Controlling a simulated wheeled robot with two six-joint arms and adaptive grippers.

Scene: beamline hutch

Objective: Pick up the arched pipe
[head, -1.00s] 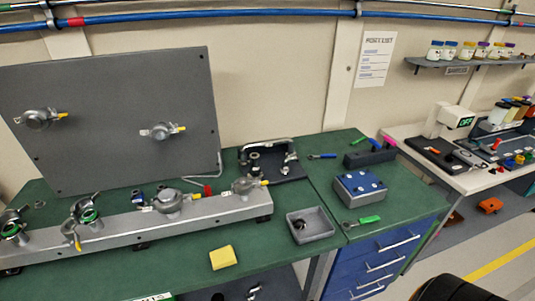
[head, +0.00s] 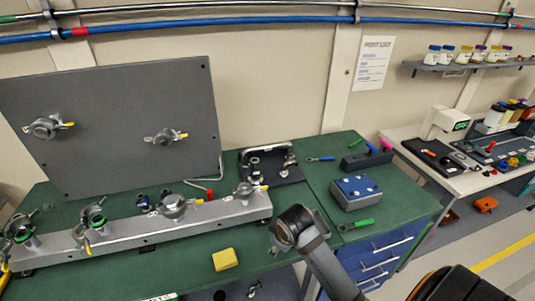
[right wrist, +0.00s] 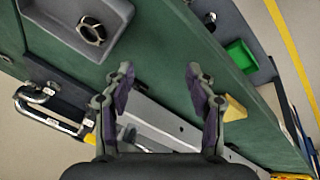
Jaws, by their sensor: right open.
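The arched pipe (head: 268,149) is a shiny metal arch on a dark plate at the back of the green bench, right of the tall grey panel. In the right wrist view, the arched pipe (right wrist: 42,119) is at the left, off to the side of my fingers. My right gripper (right wrist: 160,78) is open and empty, with its two dark fingers apart above the bench. In the head view my right arm comes up from the bottom and covers part of the bench front; its fingertips are hard to make out there. My left gripper is not in view.
A grey rail (head: 150,232) with clamps and valves runs along the bench. A grey tray (right wrist: 62,29) holding a dark ring is near my right gripper. A yellow block (head: 225,259) lies in front of the rail. A blue-topped box (head: 357,191) stands to the right.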

